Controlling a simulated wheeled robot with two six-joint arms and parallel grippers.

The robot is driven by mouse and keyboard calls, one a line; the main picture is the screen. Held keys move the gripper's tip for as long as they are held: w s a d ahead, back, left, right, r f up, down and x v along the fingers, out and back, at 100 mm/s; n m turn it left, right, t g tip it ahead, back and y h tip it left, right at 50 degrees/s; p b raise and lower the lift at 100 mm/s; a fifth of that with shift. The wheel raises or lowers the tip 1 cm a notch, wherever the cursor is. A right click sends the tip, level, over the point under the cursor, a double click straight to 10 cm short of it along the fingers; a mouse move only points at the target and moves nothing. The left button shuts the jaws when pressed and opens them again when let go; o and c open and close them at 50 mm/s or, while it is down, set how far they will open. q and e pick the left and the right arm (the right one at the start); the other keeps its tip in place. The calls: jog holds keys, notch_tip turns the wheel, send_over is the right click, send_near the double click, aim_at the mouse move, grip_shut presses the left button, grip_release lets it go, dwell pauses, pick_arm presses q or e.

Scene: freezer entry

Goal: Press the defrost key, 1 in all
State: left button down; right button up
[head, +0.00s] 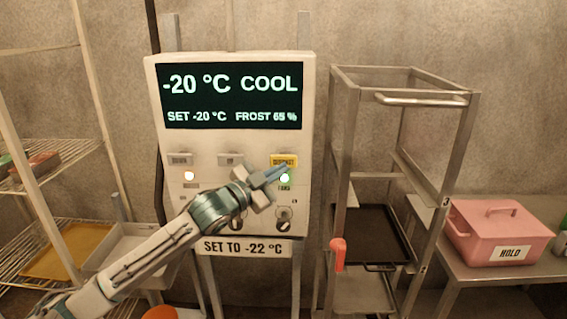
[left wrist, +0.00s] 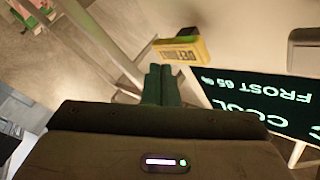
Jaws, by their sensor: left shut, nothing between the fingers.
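The control panel (head: 235,143) stands upright on posts. Its dark display (head: 232,95) reads -20 °C, COOL, SET -20 °C and FROST 65 %. The yellow defrost key (head: 284,159) is at the right of the panel's upper key row; it also shows in the left wrist view (left wrist: 180,51), upside down. My left gripper (head: 284,169) is shut and empty, with its fingertips just below the yellow key. In the left wrist view the closed fingers (left wrist: 161,82) point toward the key; I cannot tell whether they touch it. My right gripper is not in view.
A sign (head: 243,247) below reads SET TO -22 °C. A metal rack (head: 341,130) stands close on the right, and a pink HOLD box (head: 497,236) sits on a table.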

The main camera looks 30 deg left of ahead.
pick_arm(q)
jog(key=shift+w+a+r, duration=0.1)
jog(key=shift+w, duration=0.05)
dwell(0.8)
jog(key=shift+w+a, duration=0.15)
jog(key=shift+w, duration=0.1)
jog(key=shift+w+a, duration=0.25)
jog(key=shift+w, duration=0.15)
dwell(0.7)
jog(key=shift+s+p, duration=0.1)
jog(key=shift+p, duration=0.2)
jog(key=shift+s+d+p, duration=0.4)
jog(key=shift+s+d, duration=0.05)
jog(key=shift+s, duration=0.2)
jog(key=shift+s+d+p, duration=0.35)
jog(key=shift+s+d, duration=0.1)
jog(key=shift+s, duration=0.25)
jog(key=shift+s+d+p, duration=0.3)
jog(key=shift+s+d, duration=0.15)
jog(key=shift+s, duration=0.3)
jog(key=shift+s+d+p, duration=0.35)
jog(key=shift+s+d, duration=0.1)
jog(key=shift+s, duration=0.25)
